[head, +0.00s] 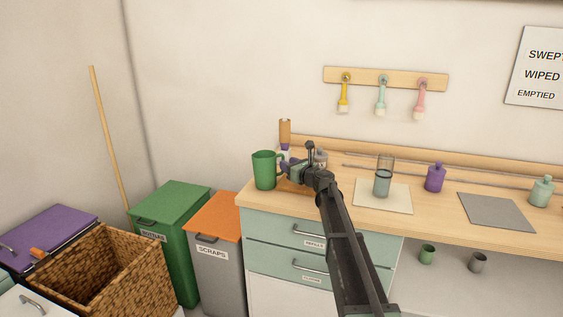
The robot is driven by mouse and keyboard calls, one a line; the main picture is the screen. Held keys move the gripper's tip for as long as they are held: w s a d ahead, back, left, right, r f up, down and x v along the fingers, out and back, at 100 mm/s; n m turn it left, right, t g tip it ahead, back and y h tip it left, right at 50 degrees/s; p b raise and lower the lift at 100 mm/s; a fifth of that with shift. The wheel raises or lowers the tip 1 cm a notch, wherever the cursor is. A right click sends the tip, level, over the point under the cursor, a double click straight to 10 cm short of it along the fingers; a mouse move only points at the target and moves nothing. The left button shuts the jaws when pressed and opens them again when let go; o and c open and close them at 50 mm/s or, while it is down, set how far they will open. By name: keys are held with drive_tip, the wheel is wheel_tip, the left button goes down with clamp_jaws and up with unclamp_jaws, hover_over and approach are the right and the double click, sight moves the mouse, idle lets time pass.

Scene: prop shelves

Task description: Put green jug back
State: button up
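The green jug (264,171) is upright at the left end of the wooden counter (345,190), its handle facing right. I cannot tell whether its base touches the counter. My gripper (286,166) is at the handle side of the jug, with my arm reaching in from the lower right. The fingertips overlap the handle in this view and are too small to show whether they are open or closed on it.
An orange-brown mat (292,187) lies under my gripper. A brown-topped container (285,132) stands behind. To the right are a glass container (382,182) on a pale mat, a purple bottle (435,179), a bare grey mat (496,212) and a mint bottle (541,192). Bins stand left.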

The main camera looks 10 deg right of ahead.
drive_tip(key=v, duration=0.7)
drive_tip(key=shift+a, duration=0.1)
drive_tip(key=s+a+f+n+g, duration=0.2)
drive_tip(key=s+a+n, duration=0.1)
drive_tip(key=s+a+f+n+g, duration=0.2)
drive_tip(key=s+a+n, duration=0.1)
drive_tip(key=s+n, duration=0.1)
drive_tip(key=s+a+f+n+g+y, duration=0.1)
drive_tip(key=s+a+f+n, duration=0.1)
drive_tip(key=s+a+n, duration=0.1)
drive_tip(key=shift+s+n+g, duration=0.4)
drive_tip(key=shift+s, duration=0.3)
drive_tip(key=s+a+f+n+g+h, duration=0.2)
drive_tip(key=s+f+n+g, duration=0.15)
drive_tip(key=s+n, duration=0.4)
drive_tip(key=s+a+f+n+g+h, duration=0.1)
drive_tip(key=s+f+n+g+h, duration=0.25)
drive_tip(key=s, duration=0.65)
drive_tip(key=s+d+f+n+g+h, duration=0.2)
drive_tip(key=s+n, duration=0.2)
drive_tip(key=s, duration=0.2)
drive_tip(key=s+d+f+n+g+h, duration=0.1)
drive_tip(key=s+d+f+n+h, duration=0.1)
drive_tip(key=s+n, duration=0.4)
wheel_tip(320, 180, up, 16)
drive_tip(key=m+p, duration=0.1)
drive_tip(key=p, duration=1.4)
drive_tip(key=shift+s+d+f+p, duration=0.2)
drive_tip(key=shift+s+p, duration=0.1)
drive_tip(key=shift+s, duration=0.1)
